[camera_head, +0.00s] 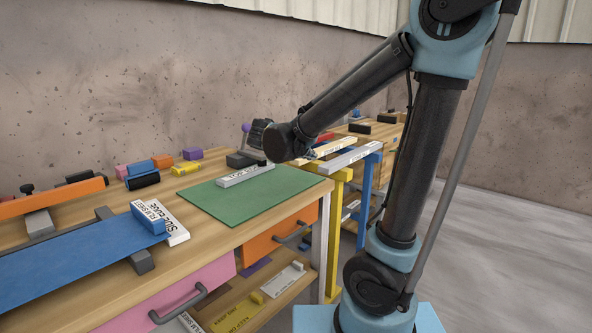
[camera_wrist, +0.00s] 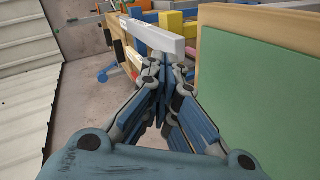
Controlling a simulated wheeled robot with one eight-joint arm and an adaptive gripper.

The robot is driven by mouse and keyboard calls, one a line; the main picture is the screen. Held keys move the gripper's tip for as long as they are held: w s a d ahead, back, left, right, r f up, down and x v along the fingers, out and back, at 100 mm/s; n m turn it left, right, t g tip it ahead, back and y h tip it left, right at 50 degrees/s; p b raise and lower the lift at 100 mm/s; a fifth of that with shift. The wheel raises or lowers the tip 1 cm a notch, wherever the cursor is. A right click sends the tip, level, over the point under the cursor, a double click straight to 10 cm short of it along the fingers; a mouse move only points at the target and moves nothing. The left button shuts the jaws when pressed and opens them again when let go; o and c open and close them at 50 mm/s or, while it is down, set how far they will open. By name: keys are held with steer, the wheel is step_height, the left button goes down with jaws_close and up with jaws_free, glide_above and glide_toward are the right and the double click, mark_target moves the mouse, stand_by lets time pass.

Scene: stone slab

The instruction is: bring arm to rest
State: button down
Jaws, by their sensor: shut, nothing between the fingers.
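My gripper shows in the wrist view (camera_wrist: 166,88) with its blue-padded fingers drawn together and nothing held between them. In the head view my arm reaches left over the workbench (camera_head: 110,208), and its dark wrist end is above the far right part of the green mat (camera_head: 262,207). The fingers cannot be made out there. In the wrist view the green mat (camera_wrist: 265,75) is to the right of the fingers. A pale grey bar (camera_wrist: 152,36) appears just beyond the fingertips, apart from their grip.
A labelled grey bar (camera_head: 246,176) lies on the mat. A blue board (camera_head: 75,262) is at left, with small coloured blocks (camera_head: 140,168) behind. Yellow (camera_head: 335,235) and blue (camera_head: 366,195) stands are right of the bench. Open floor (camera_head: 510,250) lies farther right.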

steer(key=s+d+f+m+g+y, duration=0.3)
steer(key=s+d+f+g, duration=0.45)
steer(key=s+d, duration=0.65)
steer(key=s+f+m+y, duration=0.3)
steer(key=s+f+y, duration=0.2)
steer(key=s+f, duration=0.5)
steer(key=s, duration=0.3)
steer(key=shift+s+d+f, duration=0.15)
steer(key=shift+d+f, duration=0.05)
steer(key=shift+d, duration=0.15)
steer(key=shift+a, duration=0.1)
